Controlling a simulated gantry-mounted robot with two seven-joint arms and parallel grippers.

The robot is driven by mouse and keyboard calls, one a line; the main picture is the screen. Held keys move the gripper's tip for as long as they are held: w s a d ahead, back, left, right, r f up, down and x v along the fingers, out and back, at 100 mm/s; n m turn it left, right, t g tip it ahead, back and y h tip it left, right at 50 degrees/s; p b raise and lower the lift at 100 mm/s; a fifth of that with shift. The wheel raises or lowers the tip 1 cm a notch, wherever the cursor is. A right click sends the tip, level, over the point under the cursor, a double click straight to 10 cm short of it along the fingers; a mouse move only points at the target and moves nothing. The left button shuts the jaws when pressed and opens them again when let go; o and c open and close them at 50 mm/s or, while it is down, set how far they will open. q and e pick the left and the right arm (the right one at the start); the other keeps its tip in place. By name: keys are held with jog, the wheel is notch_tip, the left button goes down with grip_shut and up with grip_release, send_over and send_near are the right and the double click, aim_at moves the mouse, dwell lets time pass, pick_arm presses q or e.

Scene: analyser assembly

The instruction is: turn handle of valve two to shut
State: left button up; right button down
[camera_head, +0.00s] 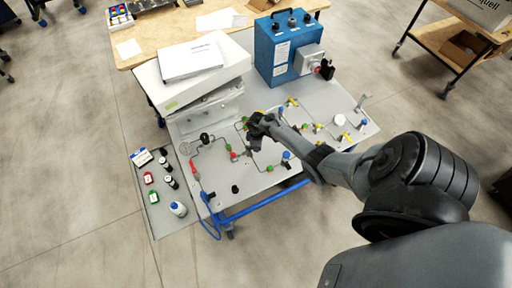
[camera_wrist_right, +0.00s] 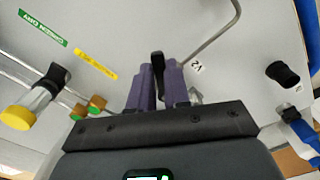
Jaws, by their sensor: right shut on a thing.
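My right gripper (camera_head: 257,128) is over the middle of the grey panel (camera_head: 268,180) in the head view. In the right wrist view, its two purple fingers are shut on the black handle of valve two (camera_wrist_right: 157,65), which stands up between them. A small "V2" label (camera_wrist_right: 198,67) is on the panel just right of the fingers. In the head view the handle is hidden by the gripper, and the valve body is mostly hidden in the wrist view. My left gripper is not in view.
Thin metal tubing (camera_wrist_right: 218,38) runs close to the fingers. A yellow-capped clear part (camera_wrist_right: 28,108) and a black knob (camera_wrist_right: 283,74) stand to either side. A blue box (camera_head: 288,48) stands behind the panel, and small bottles (camera_head: 178,208) stand at its left.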

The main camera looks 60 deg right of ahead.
jog(key=n, duration=0.1)
jog(key=d+n, duration=0.1)
jog(key=n, duration=0.1)
jog(key=shift+w+d, duration=0.1)
jog(key=shift+w, duration=0.1)
jog(key=shift+w+d+n+b, duration=0.25)
jog(key=shift+n+b, duration=0.4)
jog(key=shift+n, duration=0.45)
jog(key=shift+w+d+n, duration=0.15)
jog(key=shift+n, duration=0.55)
jog(key=shift+b, duration=0.3)
jog(key=shift+w, duration=0.1)
jog(key=c, duration=1.1)
grip_release()
jog(key=shift+r, duration=0.15)
